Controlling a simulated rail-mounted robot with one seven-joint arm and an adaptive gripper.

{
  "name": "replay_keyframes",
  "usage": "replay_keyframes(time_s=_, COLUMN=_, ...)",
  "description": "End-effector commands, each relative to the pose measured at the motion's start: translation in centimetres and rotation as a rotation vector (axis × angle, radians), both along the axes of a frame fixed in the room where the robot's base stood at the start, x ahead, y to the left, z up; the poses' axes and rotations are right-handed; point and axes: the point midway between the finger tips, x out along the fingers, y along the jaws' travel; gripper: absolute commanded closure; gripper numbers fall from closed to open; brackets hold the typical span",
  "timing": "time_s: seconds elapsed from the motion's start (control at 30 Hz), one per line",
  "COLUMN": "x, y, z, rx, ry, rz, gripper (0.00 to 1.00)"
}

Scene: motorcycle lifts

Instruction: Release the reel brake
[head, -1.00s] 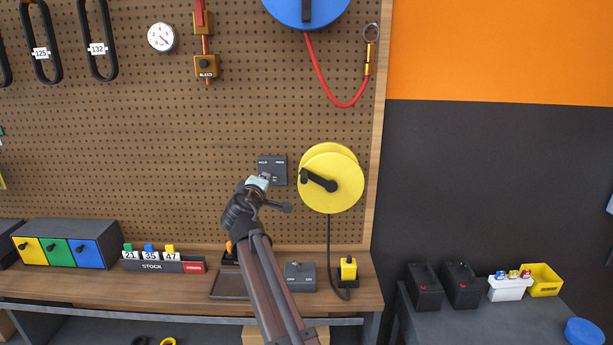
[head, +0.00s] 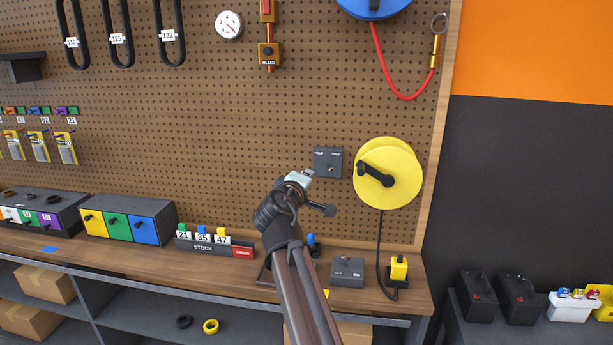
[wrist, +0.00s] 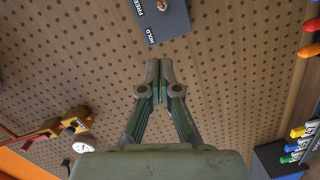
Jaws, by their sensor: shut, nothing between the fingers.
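The reel brake is a small dark switch box (head: 328,162) on the pegboard, left of the yellow reel (head: 388,173). Its labels read HOLD on the left and FREE on the right in the head view. In the wrist view the box (wrist: 172,28) is cut off at the top edge. A small metal lever end (wrist: 162,5) shows there beside the FREE label; its full position is cut off. My gripper (head: 308,172) is shut and empty, just left of and below the box. In the wrist view the fingertips (wrist: 158,66) meet, apart from the box.
A black crank (head: 375,175) sits on the reel, and its cable hangs to a yellow plug (head: 399,268) on the bench. A grey box (head: 347,271) and the stock rack (head: 215,243) stand on the bench below. The pegboard around my gripper is mostly bare.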

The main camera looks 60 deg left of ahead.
Motion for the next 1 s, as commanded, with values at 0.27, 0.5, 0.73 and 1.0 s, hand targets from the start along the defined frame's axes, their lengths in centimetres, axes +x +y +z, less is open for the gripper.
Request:
replay_keyframes(time_s=0.27, x=-1.0, y=-1.8, z=0.2, rx=0.0, ry=-0.002, rz=0.001, gripper=1.0)
replay_keyframes(time_s=0.5, x=-1.0, y=-1.8, z=0.2, rx=-0.001, ry=-0.001, rz=0.0, gripper=1.0)
replay_keyframes(time_s=0.73, x=-0.8, y=-1.9, z=0.1, rx=-0.001, ry=0.0, rz=-0.002, gripper=1.0)
replay_keyframes(time_s=1.0, x=5.5, y=-5.3, z=-4.5, rx=-0.025, ry=0.079, rz=-0.088, gripper=1.0)
